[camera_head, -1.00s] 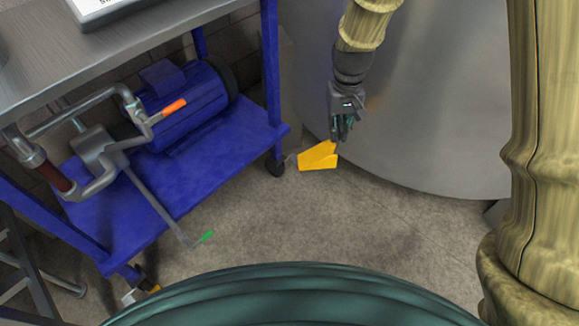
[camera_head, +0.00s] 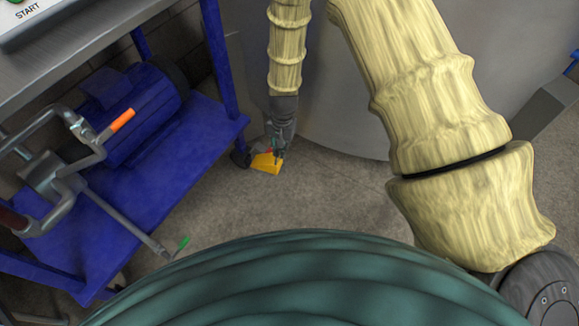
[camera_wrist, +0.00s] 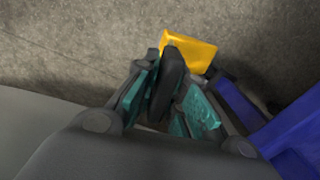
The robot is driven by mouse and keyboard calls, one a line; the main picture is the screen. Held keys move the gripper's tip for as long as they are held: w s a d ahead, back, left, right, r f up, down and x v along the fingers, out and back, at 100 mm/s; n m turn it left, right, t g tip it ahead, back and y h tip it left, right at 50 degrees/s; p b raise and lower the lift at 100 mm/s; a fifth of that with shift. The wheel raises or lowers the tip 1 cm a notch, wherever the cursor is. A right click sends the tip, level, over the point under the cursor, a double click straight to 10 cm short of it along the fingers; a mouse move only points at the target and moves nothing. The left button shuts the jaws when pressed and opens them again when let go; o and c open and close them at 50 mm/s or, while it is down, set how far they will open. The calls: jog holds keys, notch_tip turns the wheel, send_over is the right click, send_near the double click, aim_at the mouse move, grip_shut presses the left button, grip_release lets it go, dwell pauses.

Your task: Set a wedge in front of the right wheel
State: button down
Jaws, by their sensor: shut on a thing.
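The yellow wedge (camera_head: 265,164) is at floor level just right of the cart's right wheel (camera_head: 240,158), with only a narrow gap at most. I cannot tell whether they touch. My gripper (camera_head: 277,153) points down and is shut on the wedge from above. In the wrist view the wedge (camera_wrist: 190,52) shows beyond the teal-padded fingers (camera_wrist: 172,88). A dark oval piece stands between these fingers; whether it belongs to the wedge is unclear. The wheel is partly hidden behind the cart leg there.
The blue cart (camera_head: 205,140) carries a motor pump (camera_head: 135,115) and pipes on its lower shelf. A lever with a green tip (camera_head: 183,243) sticks out over the floor. A large grey tank (camera_head: 345,110) stands behind my arm. Floor (camera_head: 300,205) in front is clear.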

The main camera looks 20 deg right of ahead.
notch_tip(320, 180, down, 10)
jog(key=s+d+f+m, duration=0.1)
jog(key=s+d+m, duration=0.1)
jog(key=m, duration=0.2)
jog(key=w+a+f+b, duration=0.4)
jog(key=w+a+b, duration=0.1)
jog(key=w+a, duration=0.1)
jog(key=shift+w+f+b, duration=0.3)
jog(key=shift+w+b, duration=0.1)
jog(key=shift+w, duration=0.45)
dwell(0.4)
jog(key=c, duration=1.4)
grip_release()
notch_tip(320, 180, up, 12)
jog(key=shift+s+d, duration=0.15)
